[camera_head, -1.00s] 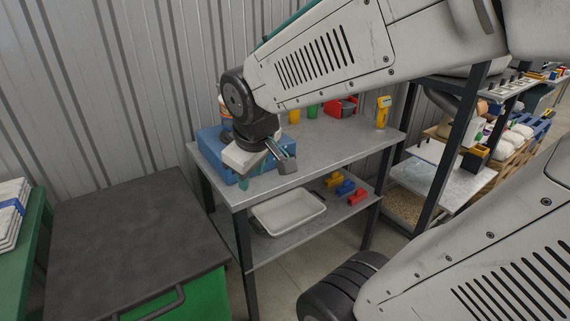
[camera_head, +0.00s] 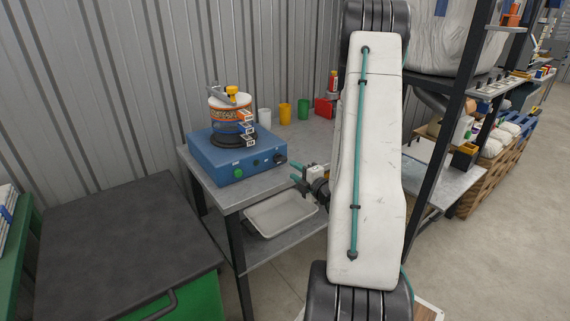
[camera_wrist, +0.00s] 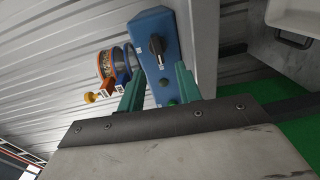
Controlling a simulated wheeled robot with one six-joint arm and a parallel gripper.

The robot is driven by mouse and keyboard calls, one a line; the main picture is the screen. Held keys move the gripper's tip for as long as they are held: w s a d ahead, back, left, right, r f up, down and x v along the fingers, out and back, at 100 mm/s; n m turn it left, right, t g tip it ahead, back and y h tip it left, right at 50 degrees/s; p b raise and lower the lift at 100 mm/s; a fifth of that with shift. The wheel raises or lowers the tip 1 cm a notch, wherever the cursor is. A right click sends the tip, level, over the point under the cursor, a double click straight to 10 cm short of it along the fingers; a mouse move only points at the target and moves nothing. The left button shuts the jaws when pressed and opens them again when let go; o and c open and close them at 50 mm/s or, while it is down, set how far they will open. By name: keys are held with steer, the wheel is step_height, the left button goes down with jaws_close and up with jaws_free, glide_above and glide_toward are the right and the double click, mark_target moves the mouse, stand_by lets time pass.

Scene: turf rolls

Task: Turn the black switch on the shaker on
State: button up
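The shaker (camera_head: 212,158) is a blue box on the metal table, carrying an orange-banded sieve stack (camera_head: 228,118) with a yellow knob on top. My gripper (camera_head: 293,174) is in front of and slightly below the shaker's right front corner. Its teal fingers (camera_wrist: 160,71) are spread with nothing between them, apart from the switch.
The metal table (camera_head: 318,136) also holds white, yellow and green cups and a red bin (camera_head: 325,107) behind. A white tray (camera_head: 280,218) lies on its lower shelf. A dark-topped green bin (camera_head: 125,245) stands at left. A shelving rack (camera_head: 440,140) stands at right.

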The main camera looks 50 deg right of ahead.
mark_target(282, 161)
steer(key=x, duration=0.7)
steer(key=shift+d, duration=0.25)
jaws_close()
